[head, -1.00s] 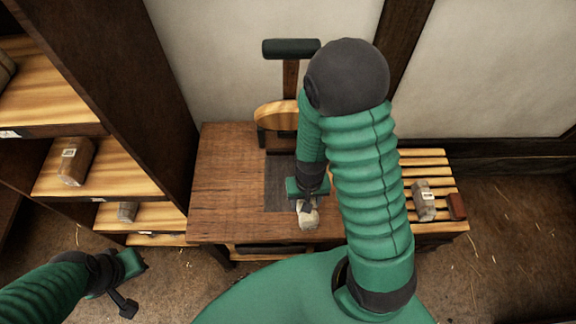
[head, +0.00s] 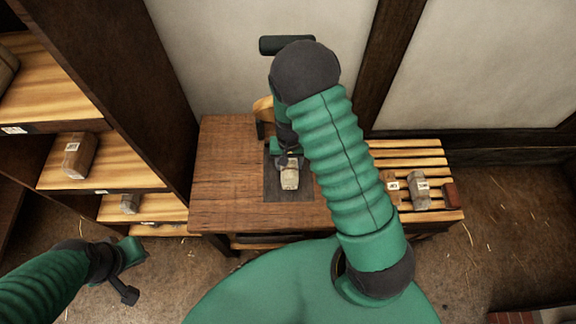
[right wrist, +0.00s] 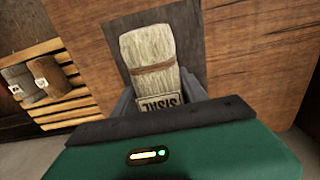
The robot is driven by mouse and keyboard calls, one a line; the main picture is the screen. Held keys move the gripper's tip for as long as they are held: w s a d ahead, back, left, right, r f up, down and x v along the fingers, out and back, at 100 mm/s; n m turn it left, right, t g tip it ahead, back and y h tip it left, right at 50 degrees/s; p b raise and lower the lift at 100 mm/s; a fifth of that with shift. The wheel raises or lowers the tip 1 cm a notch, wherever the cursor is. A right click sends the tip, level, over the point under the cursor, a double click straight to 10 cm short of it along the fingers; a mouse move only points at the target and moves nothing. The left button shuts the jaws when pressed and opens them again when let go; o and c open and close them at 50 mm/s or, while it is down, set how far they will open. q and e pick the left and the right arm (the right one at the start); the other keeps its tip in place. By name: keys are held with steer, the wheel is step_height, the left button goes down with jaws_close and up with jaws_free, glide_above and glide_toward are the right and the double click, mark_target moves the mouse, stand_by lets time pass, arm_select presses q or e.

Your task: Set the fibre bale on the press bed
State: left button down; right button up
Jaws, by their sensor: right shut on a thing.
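The fibre bale (head: 290,178) is a small pale block. In the right wrist view the bale (right wrist: 148,58) has a brown band and a label reading SISAL. My right gripper (head: 288,160) is shut on its near end, as the right wrist view shows the jaws (right wrist: 160,98) at its sides. The press bed (head: 273,188) is a dark square plate set in the wooden bench. The bale is over this plate; I cannot tell whether it touches. My left gripper (head: 128,272) hangs away at the lower left, its jaws unclear.
A slatted rack (head: 410,153) at the bench's right holds grey and brown blocks (head: 420,188). Shelves (head: 110,175) with wrapped blocks stand at the left. A dark-handled lever (head: 287,45) rises behind the bed. The bench's left part (head: 225,180) is clear.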

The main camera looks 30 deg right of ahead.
mark_target(288, 167)
steer(key=shift+w+f, duration=0.1)
steer(key=shift+w, duration=0.25)
step_height(288, 167, down, 3)
steer(key=shift+f+b, duration=0.15)
steer(key=shift+b, duration=0.2)
steer(key=o, duration=1.5)
steer(key=r, duration=0.3)
steer(key=r+p, duration=0.1)
steer(key=r, duration=0.4)
steer(key=shift+s+a+r, duration=0.2)
steer(key=shift+a+r, duration=0.2)
steer(key=s+a+r+n+t, duration=0.2)
steer(key=s+a+r+n, duration=0.4)
steer(key=s+r, duration=0.3)
step_height(288, 167, up, 3)
steer(key=shift+a+f+t, duration=0.1)
steer(key=shift+a+t, duration=0.2)
steer(key=shift+a, duration=0.05)
